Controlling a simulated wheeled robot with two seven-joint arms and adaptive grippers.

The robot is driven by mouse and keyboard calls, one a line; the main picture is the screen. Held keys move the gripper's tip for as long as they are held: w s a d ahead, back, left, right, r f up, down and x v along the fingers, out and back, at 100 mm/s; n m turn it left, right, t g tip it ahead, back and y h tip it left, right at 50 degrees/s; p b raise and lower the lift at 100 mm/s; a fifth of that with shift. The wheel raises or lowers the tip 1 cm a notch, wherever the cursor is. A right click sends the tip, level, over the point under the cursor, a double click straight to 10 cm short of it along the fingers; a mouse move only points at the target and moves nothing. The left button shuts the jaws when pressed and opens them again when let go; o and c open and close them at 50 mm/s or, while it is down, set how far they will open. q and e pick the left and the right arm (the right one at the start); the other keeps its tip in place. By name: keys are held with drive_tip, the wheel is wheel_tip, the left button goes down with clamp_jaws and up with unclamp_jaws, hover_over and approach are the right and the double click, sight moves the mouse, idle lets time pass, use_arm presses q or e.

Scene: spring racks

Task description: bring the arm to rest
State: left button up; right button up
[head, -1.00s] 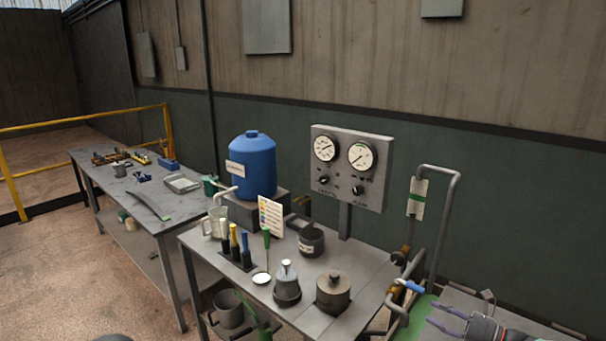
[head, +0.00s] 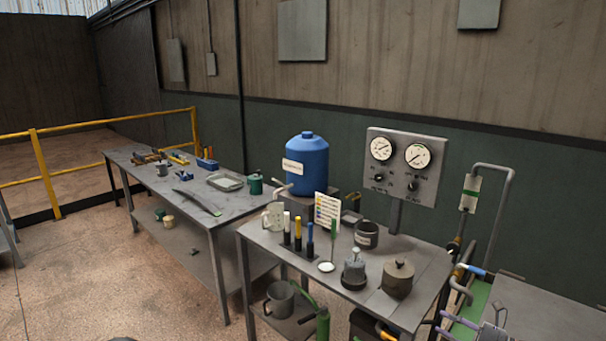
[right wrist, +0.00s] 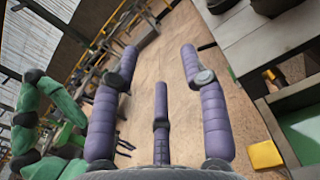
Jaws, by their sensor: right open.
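The left gripper is not clear in the head view.
The near bench (head: 262,238) holds a lidded pot (head: 397,280), a cup (head: 367,235) and several tools. A blue barrel (head: 307,165) and a gauge panel (head: 405,165) stand behind. A pipe (head: 510,210) rises at the right. Open floor (head: 90,270) lies left.

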drive_tip(key=s+a+f+n+g+h, duration=0.25)
drive_tip(key=s+a+f+g, duration=0.2)
drive_tip(key=a+f, duration=0.55)
drive_tip(key=s+a+f+n+g+h, duration=0.1)
drive_tip(key=s+a+f+n+g, duration=0.45)
drive_tip(key=f, duration=0.85)
drive_tip(key=s+a+f+n+h, duration=0.2)
drive_tip(key=s+a+f+n, duration=0.1)
drive_tip(key=s+n, duration=0.3)
drive_tip(key=s+a+f+n+g+h, duration=0.1)
drive_tip(key=s+a+f+n+h, duration=0.1)
drive_tip(key=s+a+f+n, duration=0.2)
drive_tip(key=s+a+f+n+h, duration=0.2)
drive_tip(key=s+a+f+n, duration=0.2)
drive_tip(key=s, duration=0.8)
drive_tip(key=shift+a+n, duration=1.4)
drive_tip(key=shift+n, duration=0.7)
drive_tip(key=shift+w+f, duration=0.1)
